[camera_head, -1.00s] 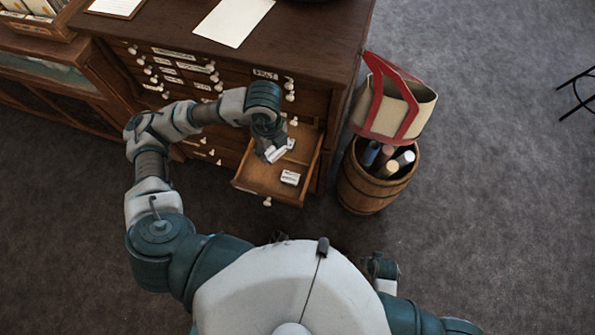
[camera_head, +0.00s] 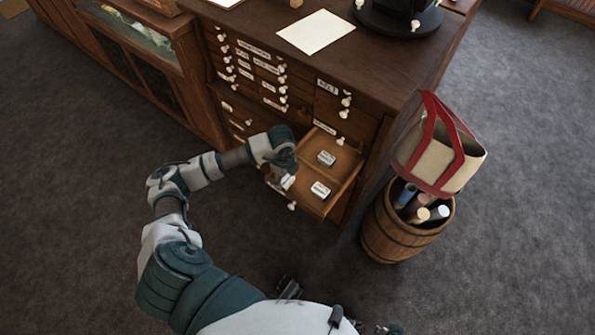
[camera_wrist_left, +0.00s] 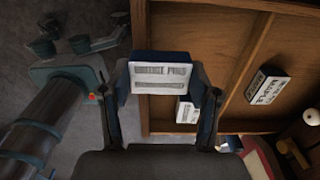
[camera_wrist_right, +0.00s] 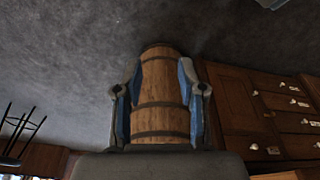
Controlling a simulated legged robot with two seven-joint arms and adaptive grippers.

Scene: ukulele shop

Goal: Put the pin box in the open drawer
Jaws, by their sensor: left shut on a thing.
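My left gripper (camera_head: 284,181) is shut on a small box with dark blue sides and a white printed label, taken to be the pin box (camera_wrist_left: 162,76); the print is too small to read. In the head view it is at the front left corner of the open drawer (camera_head: 343,172). In the left wrist view the box overlaps the drawer's side wall (camera_wrist_left: 144,22); its exact height is unclear. Two similar labelled boxes lie in the drawer, one further back (camera_head: 326,158) and one near the front (camera_head: 320,189). My right gripper (camera_wrist_right: 160,100) is open and empty.
The dark wooden cabinet (camera_head: 372,72) has several labelled drawers with white knobs. A barrel (camera_head: 392,232) holding rolls stands right of the drawer, with a red and beige bag (camera_head: 440,150) above it. Grey floor lies clear in front.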

